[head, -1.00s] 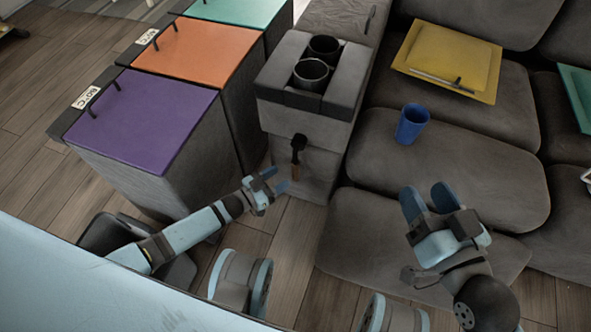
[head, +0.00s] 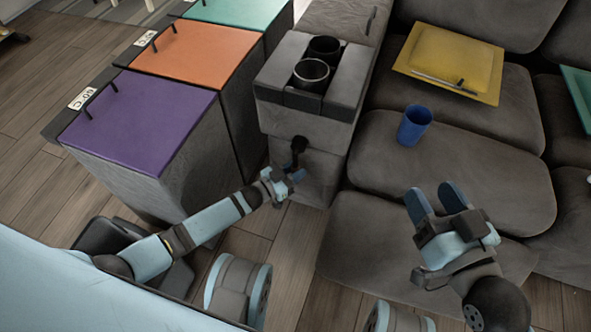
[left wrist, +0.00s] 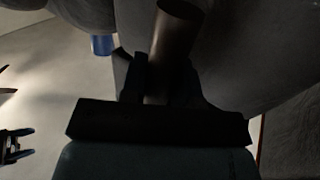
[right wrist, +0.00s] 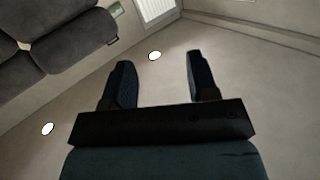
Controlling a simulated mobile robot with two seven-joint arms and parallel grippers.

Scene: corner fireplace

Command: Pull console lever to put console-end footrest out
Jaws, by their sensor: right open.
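The console lever (head: 299,146), with a dark upper part, is on the front of the grey console (head: 318,132). Its brown grip (left wrist: 172,45) shows in the left wrist view, running down between my left fingers with no clear gap beside it. My left gripper (head: 288,184) is at the lever's lower end, closed around the grip, and hides it in the head view. My right gripper (head: 436,197) is open and empty in front of this seat.
A blue cup (head: 414,125) stands on the seat, and a yellow cushion or tray (head: 450,62) lies behind it. Purple (head: 140,120) and orange (head: 190,55) lidded bins stand left of the console, close to my left arm. Wood floor (head: 250,245) shows between.

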